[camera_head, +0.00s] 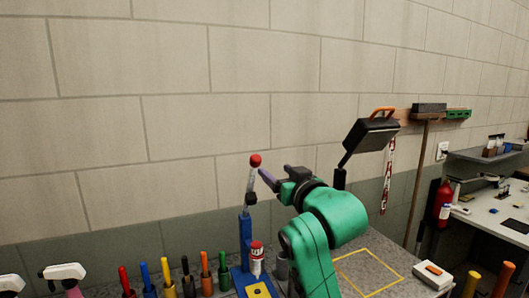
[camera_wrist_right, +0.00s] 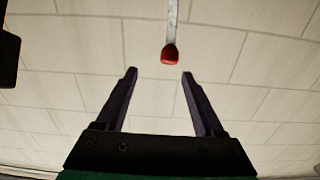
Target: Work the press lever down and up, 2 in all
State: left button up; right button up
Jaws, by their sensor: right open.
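The blue press (camera_head: 245,242) stands on the bench, and its lever (camera_head: 251,182) points up with a red knob (camera_head: 255,160) at the top. My right gripper (camera_head: 262,172) is just right of the lever's upper part in the head view. In the right wrist view the gripper (camera_wrist_right: 160,75) is open and empty, its two dark fingers spread apart. The red knob (camera_wrist_right: 169,54) shows beyond the fingertips, between their lines, on the grey lever bar (camera_wrist_right: 172,20). I see no contact between fingers and knob. My left gripper is not in view.
Several coloured-handled tools (camera_head: 165,275) stand in a row left of the press. A yellow square outline (camera_head: 368,272) marks clear bench to the right.

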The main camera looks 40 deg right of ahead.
aim_at(252, 157)
jog(key=w+p, duration=0.1)
jog(key=w, duration=0.1)
jog(key=w+p, duration=0.1)
jog(key=w, duration=0.1)
jog(key=w+r, duration=0.1)
jog(key=w, duration=0.1)
jog(key=shift+w+a+p, duration=0.25)
jog(key=shift+a+p, duration=0.05)
jog(key=shift+p, duration=0.1)
jog(key=p+x, duration=0.1)
jog(key=x, duration=0.1)
jog(key=d+p+x, duration=0.1)
jog(key=x, duration=0.2)
jog(key=p+x, duration=0.1)
jog(key=x, duration=0.1)
jog(key=shift+d+f, duration=0.25)
jog(key=shift+f, duration=0.1)
jog(key=shift+w, duration=0.15)
jog(key=shift+w+a, duration=0.1)
jog(key=shift+a, duration=0.2)
jog(key=shift+c, duration=0.6)
jog(key=shift+d, duration=0.1)
grip_shut()
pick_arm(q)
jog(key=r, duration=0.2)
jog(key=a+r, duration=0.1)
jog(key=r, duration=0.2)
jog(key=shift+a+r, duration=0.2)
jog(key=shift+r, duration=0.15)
